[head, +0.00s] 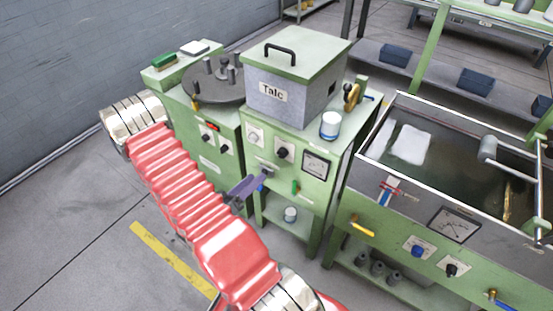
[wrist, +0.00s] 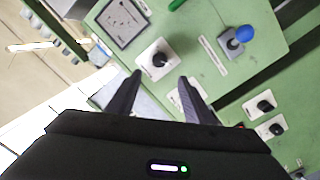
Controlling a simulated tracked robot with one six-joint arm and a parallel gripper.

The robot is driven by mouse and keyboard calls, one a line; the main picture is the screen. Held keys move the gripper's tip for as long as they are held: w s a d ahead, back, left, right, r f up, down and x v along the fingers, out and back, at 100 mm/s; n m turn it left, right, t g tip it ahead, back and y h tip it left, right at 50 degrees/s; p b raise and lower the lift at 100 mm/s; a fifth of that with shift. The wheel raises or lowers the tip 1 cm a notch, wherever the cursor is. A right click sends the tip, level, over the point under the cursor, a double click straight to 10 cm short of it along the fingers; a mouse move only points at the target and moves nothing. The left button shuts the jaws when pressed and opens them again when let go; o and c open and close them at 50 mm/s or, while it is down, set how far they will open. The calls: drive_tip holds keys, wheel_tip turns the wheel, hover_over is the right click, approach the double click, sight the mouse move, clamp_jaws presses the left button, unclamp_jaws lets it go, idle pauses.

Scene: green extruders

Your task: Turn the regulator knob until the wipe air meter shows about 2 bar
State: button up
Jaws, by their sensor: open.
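My gripper (head: 246,186) is open and empty in front of the green cabinet under the Talc box; its two fingers (wrist: 160,78) also show in the wrist view. A black knob (head: 283,153) on a white plate sits on the cabinet front; in the wrist view this knob (wrist: 159,59) lies just beyond and between the fingertips, apparently untouched. A blue knob (wrist: 245,33) on a grey block is nearby. I cannot read labels naming the regulator or wipe air meter.
The Talc box (head: 290,80) and a white-blue can (head: 331,125) stand on the cabinet. A green handle (head: 295,187) sticks out below the meter. A water bath (head: 450,165) with another gauge (head: 455,224) stands to the right.

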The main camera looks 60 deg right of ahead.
sight(280, 156)
drive_tip(key=x, duration=1.3)
drive_tip(key=shift+a, duration=0.1)
drive_tip(key=shift+c, duration=0.5)
drive_tip(key=c, duration=0.9)
